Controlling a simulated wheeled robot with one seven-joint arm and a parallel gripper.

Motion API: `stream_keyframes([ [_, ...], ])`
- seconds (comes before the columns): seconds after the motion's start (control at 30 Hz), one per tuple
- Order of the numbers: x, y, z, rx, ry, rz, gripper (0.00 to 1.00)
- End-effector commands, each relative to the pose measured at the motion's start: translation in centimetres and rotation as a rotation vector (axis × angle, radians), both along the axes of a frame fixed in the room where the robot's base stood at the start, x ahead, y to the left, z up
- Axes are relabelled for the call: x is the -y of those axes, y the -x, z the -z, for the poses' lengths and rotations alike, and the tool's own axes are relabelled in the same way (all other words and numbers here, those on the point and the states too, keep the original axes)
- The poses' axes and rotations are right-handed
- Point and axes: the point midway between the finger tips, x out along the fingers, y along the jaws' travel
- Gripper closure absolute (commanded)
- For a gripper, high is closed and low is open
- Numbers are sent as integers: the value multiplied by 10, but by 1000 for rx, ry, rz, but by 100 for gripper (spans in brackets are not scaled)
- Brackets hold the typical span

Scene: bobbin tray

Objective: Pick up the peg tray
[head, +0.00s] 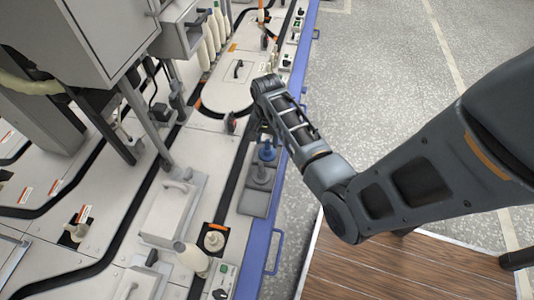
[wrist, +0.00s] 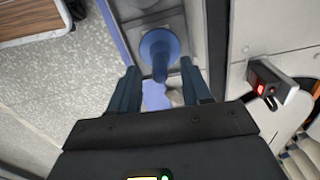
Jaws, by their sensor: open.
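The peg tray (head: 256,205) is a grey tray on the machine's edge by the blue rail, with a blue peg (head: 266,153) and a grey peg (head: 261,173) standing on it. In the wrist view part of the tray (wrist: 127,32) shows at the top. The blue peg (wrist: 160,52) stands there between the fingers' tips. My gripper (wrist: 159,72) is open, with one finger on either side of the blue peg and nothing clamped. In the head view my arm hides most of the gripper, which is at the tray's far end.
A blue rail (head: 262,240) with a handle runs along the machine's edge. A white bobbin (head: 192,258) and a peg on a black base (head: 214,239) are left of the tray. A small device with a red light (wrist: 270,82) is right of the gripper. Grey floor lies beyond the rail.

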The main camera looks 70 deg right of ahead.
Motion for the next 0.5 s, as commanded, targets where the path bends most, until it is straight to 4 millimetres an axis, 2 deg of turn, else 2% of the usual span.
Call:
stream_keyframes([
  [0.03, 1, 1, 13, -1, -1, 1, 52],
  [0.13, 0, 0, 24, -1, -1, 0, 52],
  [0.4, 0, 0, 25, 0, 0, -1, 53],
  [0.5, 0, 0, 25, 0, 0, -1, 62],
])
